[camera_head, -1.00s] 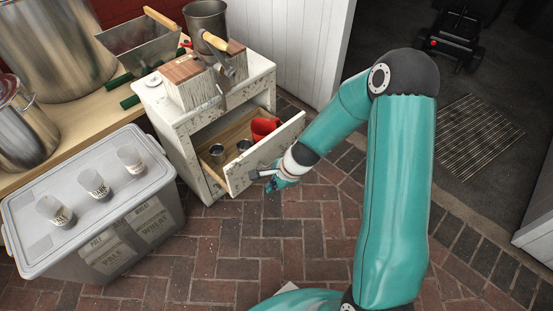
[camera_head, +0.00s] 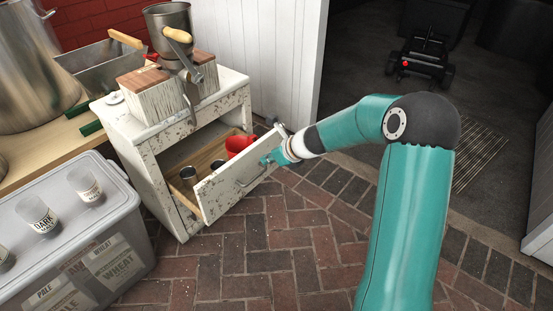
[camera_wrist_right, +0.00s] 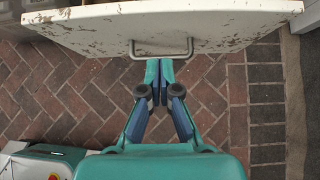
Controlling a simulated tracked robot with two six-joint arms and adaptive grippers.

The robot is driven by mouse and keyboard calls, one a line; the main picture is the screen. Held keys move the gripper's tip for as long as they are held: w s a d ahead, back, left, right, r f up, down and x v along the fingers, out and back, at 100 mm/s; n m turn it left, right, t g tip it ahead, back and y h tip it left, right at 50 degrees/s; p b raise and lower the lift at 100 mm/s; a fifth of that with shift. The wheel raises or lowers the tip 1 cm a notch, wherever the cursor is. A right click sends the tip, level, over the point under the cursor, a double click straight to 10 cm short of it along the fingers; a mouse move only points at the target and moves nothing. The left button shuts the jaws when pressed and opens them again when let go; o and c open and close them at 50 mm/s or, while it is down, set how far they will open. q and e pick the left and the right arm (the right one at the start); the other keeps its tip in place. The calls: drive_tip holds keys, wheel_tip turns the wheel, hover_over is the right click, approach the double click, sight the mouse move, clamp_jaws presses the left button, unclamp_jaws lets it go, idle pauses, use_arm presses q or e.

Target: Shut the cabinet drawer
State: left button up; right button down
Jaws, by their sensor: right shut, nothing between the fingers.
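The white, worn cabinet (camera_head: 160,150) stands beside the bench with its drawer (camera_head: 222,196) pulled out. A red scoop-like item (camera_head: 238,144) and small metal cups (camera_head: 189,175) lie inside the drawer. The drawer's front has a metal bar handle (camera_head: 250,172), which also shows in the right wrist view (camera_wrist_right: 161,54). My right gripper (camera_head: 268,160) is at the drawer front near its right end. In the right wrist view its fingers (camera_wrist_right: 159,66) are shut with nothing between them, close to the handle; I cannot tell whether they touch. My left gripper is not in view.
A grain mill (camera_head: 172,45) on wooden blocks stands on the cabinet top. A grey lidded bin (camera_head: 100,225) with labelled cups is at the left. The brick floor (camera_head: 270,250) before the drawer is clear. A white panel (camera_head: 240,50) stands behind.

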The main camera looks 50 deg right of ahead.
sight(247, 158)
drive_tip(key=w, duration=0.1)
drive_tip(key=w+f, duration=0.1)
drive_tip(key=w, duration=0.1)
drive_tip(key=w+f, duration=0.1)
drive_tip(key=w, duration=0.1)
drive_tip(key=shift+w+a+f, duration=0.1)
drive_tip(key=shift+a+f, duration=0.15)
use_arm(q)
drive_tip(key=shift+p, duration=0.35)
use_arm(e)
drive_tip(key=shift+w+f, duration=0.1)
drive_tip(key=shift+w, duration=0.6)
